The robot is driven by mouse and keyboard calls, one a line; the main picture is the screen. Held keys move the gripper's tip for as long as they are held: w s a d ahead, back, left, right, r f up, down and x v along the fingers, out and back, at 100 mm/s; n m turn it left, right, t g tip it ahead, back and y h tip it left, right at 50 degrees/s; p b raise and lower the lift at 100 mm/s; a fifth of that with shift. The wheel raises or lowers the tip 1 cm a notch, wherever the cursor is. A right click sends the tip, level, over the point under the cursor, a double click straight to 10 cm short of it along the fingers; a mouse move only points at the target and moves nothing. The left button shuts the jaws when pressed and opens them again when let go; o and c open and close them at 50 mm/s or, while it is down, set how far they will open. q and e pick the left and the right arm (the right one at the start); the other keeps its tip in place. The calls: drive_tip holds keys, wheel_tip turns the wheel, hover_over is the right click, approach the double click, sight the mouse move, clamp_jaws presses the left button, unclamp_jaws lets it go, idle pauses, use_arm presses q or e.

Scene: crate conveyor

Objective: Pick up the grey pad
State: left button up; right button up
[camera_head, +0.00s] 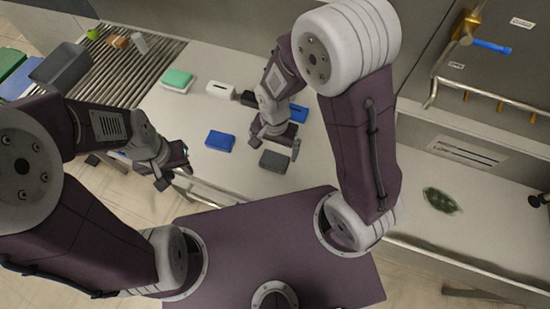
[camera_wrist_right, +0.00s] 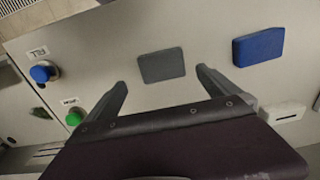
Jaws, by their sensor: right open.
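The grey pad (camera_head: 276,161) lies flat on the light counter near its front edge, just below my right gripper (camera_head: 274,146) in the head view. In the right wrist view the grey pad (camera_wrist_right: 161,66) shows whole, beyond and between the fingertips of my right gripper (camera_wrist_right: 160,80). That gripper is open and empty, with no visible contact with the pad. My left gripper (camera_head: 174,168) hangs off the counter's front edge, to the left, away from the pad. Its finger opening is too small to make out.
A blue pad (camera_head: 219,141) lies left of the grey pad. A white block (camera_head: 220,89), a green-topped block (camera_head: 177,79) and another blue piece (camera_head: 298,113) lie farther back. A slatted conveyor (camera_head: 137,75) and a grey bin (camera_head: 62,66) are at left. Buttons (camera_wrist_right: 42,73) show in the wrist view.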

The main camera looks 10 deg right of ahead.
sight(275, 160)
drive_tip(key=f, duration=0.1)
drive_tip(key=w+f, duration=0.1)
drive_tip(key=f, duration=0.2)
drive_tip(key=shift+w+a+f, duration=0.15)
drive_tip(key=shift+w+a, duration=0.05)
drive_tip(key=shift+a, duration=0.05)
drive_tip(key=shift+s+d+f, duration=0.1)
drive_tip(key=shift+s+f, duration=0.05)
drive_tip(key=f, duration=0.1)
drive_tip(key=s+f, duration=0.1)
drive_tip(key=shift+d+f+p, duration=0.25)
drive_tip(key=shift+f+p, duration=0.05)
drive_tip(key=shift+p, duration=0.1)
drive_tip(key=shift+w+f, duration=0.15)
drive_tip(key=shift+f, duration=0.4)
drive_tip(key=shift+w+f, duration=0.15)
drive_tip(key=shift+f, duration=0.35)
drive_tip(key=shift+w+a+f, duration=0.1)
drive_tip(key=shift+w, duration=0.05)
drive_tip(key=c, duration=0.8)
drive_tip(key=shift+s, duration=0.2)
drive_tip(key=c, duration=0.4)
use_arm(q)
drive_tip(key=shift+w+a+r, duration=0.1)
drive_tip(key=shift+w+a, duration=0.1)
drive_tip(key=shift+w, duration=0.3)
use_arm(e)
drive_tip(key=shift+o, duration=0.2)
drive_tip(key=shift+w, duration=0.1)
